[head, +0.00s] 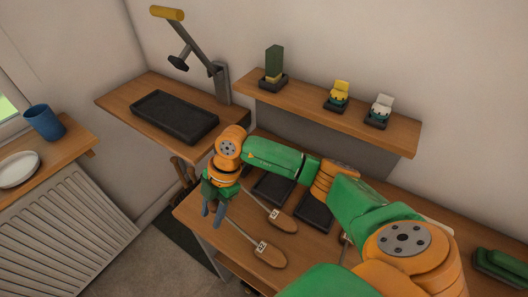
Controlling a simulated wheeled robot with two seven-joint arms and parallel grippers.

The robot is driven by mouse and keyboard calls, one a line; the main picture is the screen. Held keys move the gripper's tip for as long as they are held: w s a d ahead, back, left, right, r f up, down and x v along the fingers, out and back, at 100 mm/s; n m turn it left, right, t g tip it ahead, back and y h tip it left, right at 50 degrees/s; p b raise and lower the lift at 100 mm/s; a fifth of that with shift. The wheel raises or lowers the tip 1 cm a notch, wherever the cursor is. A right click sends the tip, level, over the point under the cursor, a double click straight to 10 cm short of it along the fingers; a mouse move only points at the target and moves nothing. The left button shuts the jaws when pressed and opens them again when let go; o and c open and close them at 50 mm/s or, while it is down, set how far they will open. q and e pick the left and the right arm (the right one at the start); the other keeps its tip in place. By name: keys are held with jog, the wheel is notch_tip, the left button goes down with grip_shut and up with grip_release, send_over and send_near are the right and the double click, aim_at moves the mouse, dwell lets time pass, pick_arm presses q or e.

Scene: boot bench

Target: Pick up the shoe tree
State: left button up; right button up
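Two wooden shoe trees with metal rods and white tags lie on the bench (200,222). One shoe tree (284,222) is farther back and the other shoe tree (270,257) is nearer the front edge. My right gripper (213,211) points down at the left end of the bench, just left of the rods' ends. Its two dark fingers look slightly apart, with nothing seen between them. The rear ends of the rods are partly hidden by the gripper and arm. Part of another tagged item (347,239) shows behind my arm. My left gripper is out of view.
Dark trays (313,213) lie on the bench under my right arm. A wall shelf (310,110) holds small items above it. A side table with a black tray (174,117) stands at the back left. A green item (500,264) lies at the right.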

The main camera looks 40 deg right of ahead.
jog(key=shift+c, duration=1.3)
jog(key=shift+d+r, duration=0.1)
